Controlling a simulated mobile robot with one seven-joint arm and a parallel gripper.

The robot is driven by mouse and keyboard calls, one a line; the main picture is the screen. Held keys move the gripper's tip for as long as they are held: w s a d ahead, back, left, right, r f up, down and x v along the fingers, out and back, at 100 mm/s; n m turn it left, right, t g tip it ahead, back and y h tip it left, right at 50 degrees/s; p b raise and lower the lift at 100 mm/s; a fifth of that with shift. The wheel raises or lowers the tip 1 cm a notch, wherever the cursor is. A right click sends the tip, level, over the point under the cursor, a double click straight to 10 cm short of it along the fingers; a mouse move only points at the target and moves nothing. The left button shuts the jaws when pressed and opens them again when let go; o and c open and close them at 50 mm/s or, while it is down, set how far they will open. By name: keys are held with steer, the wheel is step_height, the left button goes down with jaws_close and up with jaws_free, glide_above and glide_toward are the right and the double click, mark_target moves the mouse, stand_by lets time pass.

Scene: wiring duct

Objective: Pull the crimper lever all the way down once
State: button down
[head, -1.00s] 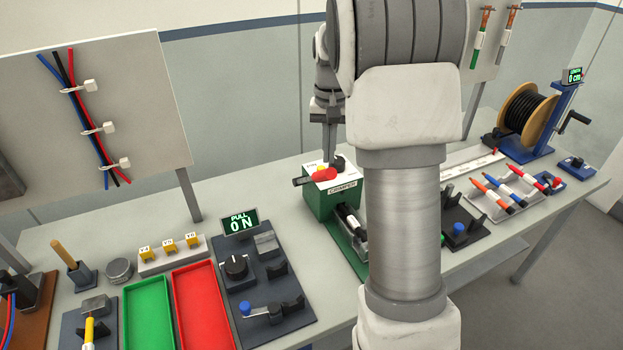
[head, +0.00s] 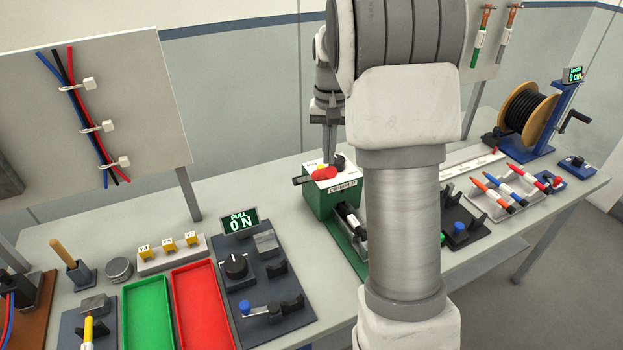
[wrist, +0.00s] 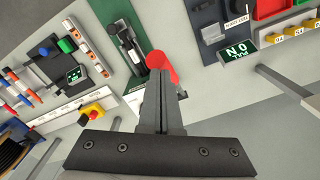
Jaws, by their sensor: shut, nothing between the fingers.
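The crimper (head: 318,204) is a green box with a white top and a label, standing mid-table in the head view. Its lever has a red knob (head: 325,173) and a dark bar (head: 303,180) just over the top; I cannot tell the lever's exact angle. In the wrist view the red knob (wrist: 160,64) shows right at my fingertips, partly hidden by them. My gripper (head: 329,163) points down above the crimper top, fingers shut together and empty. It is close to the knob; I cannot tell if they touch.
A dark pull tester (head: 262,290) reads 0 N left of the crimper, beside a red tray (head: 200,310) and a green tray (head: 148,315). A cable spool (head: 527,110) and a rack of coloured pens or wires stand to the right. My arm hides the table right of the crimper.

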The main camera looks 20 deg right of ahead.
steer(key=shift+f+b, duration=6.8)
steer(key=shift+f, duration=4.25)
step_height(320, 180, up, 27)
steer(key=p, duration=2)
steer(key=shift+r+p, duration=0.15)
steer(key=shift+p, duration=0.2)
steer(key=s+a+r+n+t+b, duration=0.35)
steer(key=s+a+r, duration=0.25)
steer(key=s+a, duration=0.4)
steer(key=s+a+f+n+t+b, duration=0.1)
steer(key=s+a, duration=0.1)
steer(key=s, duration=0.5)
steer(key=s+a+f+n+t+b, duration=0.1)
steer(key=s+a+f+b, duration=0.1)
steer(key=s, duration=0.6)
steer(key=shift+a, duration=0.15)
